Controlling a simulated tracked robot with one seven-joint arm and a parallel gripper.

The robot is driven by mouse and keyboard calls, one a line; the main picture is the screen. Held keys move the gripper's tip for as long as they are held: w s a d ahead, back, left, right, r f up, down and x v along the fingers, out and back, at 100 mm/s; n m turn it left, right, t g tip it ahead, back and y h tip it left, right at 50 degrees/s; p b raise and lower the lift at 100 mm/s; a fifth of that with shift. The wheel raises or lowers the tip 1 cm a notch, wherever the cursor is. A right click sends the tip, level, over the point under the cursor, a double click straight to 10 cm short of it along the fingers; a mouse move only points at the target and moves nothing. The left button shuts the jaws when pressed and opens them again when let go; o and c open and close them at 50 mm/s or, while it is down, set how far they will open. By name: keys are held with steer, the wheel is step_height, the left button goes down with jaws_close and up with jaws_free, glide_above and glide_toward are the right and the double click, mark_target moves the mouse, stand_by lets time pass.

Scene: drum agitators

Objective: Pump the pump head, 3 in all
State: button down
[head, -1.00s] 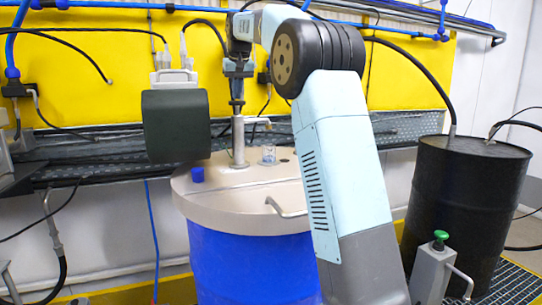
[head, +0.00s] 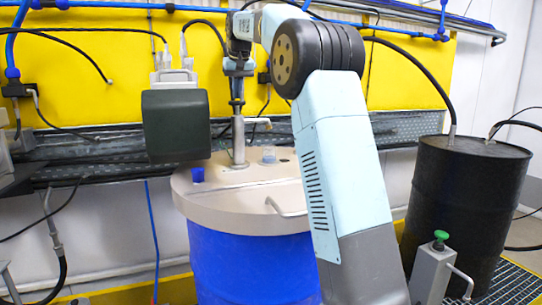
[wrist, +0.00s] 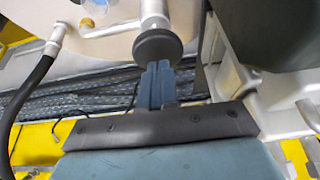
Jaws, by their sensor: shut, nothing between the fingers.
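The pump (head: 238,142) stands upright on the beige lid of the blue drum, with its spout (head: 259,121) pointing right. In the wrist view its dark round pump head (wrist: 158,46) sits right in front of my fingertips. My gripper (head: 237,106) is shut and empty, pointing down directly above the pump. The fingertips (wrist: 156,68) seem to meet the edge of the pump head, but I cannot tell if they press on it. A small clear cup (head: 269,156) stands on the lid below the spout.
A dark box (head: 176,125) hangs left of the pump. A black drum (head: 465,190) stands at the right. A yellow panel is behind.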

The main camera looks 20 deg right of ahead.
steer(key=shift+f, duration=1.8)
steer(key=shift+r, duration=2.05)
steer(key=shift+f, duration=2.05)
steer(key=shift+r, duration=2.05)
